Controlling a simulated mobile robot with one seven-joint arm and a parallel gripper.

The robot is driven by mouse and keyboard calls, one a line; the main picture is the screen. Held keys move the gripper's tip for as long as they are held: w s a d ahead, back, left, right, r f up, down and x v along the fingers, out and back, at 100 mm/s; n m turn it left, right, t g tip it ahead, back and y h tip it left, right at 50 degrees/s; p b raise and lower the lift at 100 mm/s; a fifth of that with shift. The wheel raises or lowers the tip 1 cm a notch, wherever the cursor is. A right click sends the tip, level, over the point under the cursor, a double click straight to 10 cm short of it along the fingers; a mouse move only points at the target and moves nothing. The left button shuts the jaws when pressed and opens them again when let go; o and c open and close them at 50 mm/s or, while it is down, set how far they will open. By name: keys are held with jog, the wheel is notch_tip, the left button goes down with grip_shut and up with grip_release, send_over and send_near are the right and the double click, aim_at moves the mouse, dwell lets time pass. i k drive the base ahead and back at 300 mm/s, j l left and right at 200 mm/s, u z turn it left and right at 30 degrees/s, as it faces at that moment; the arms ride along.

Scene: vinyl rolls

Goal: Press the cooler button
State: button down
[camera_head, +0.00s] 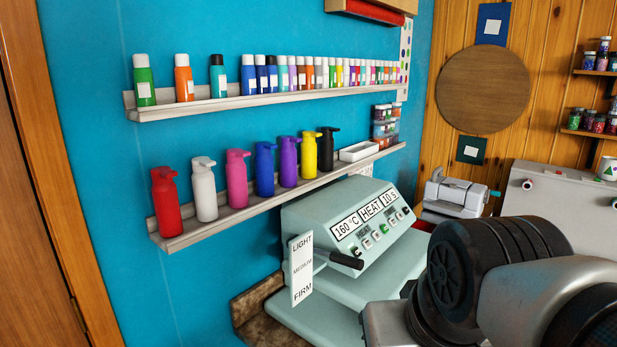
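A pale green heat press (335,235) stands below the lower shelf. Its sloped front panel has a display (370,212) reading "160 °C HEAT 10 s". A row of several small buttons (382,229) lies under the display, some dark and some green. The small lettering by these buttons is too fine to read fully, so I cannot tell which one is the cooler button. A dark lever handle (345,260) sticks out beside a white LIGHT/MEDIUM/FIRM plate (301,269). My arm fills the lower right and covers part of the press's right side; my gripper is not in view.
Upper (260,100) and lower (230,212) wall shelves hold small bottles and spray bottles above the press. A grey machine (458,196) and a white cabinet (565,205) stand at the right. A wooden door (30,200) is at the left.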

aim_at(366, 243)
jog(key=l+u, duration=0.3)
jog(key=l, duration=0.8)
jog(key=i+l, duration=0.15)
jog(key=l, duration=0.15)
jog(key=i+l+u, duration=0.1)
jog(key=l, duration=0.2)
jog(key=i+l+u, duration=0.1)
jog(key=l, duration=0.25)
jog(key=i+l, duration=0.15)
jog(key=l, duration=0.2)
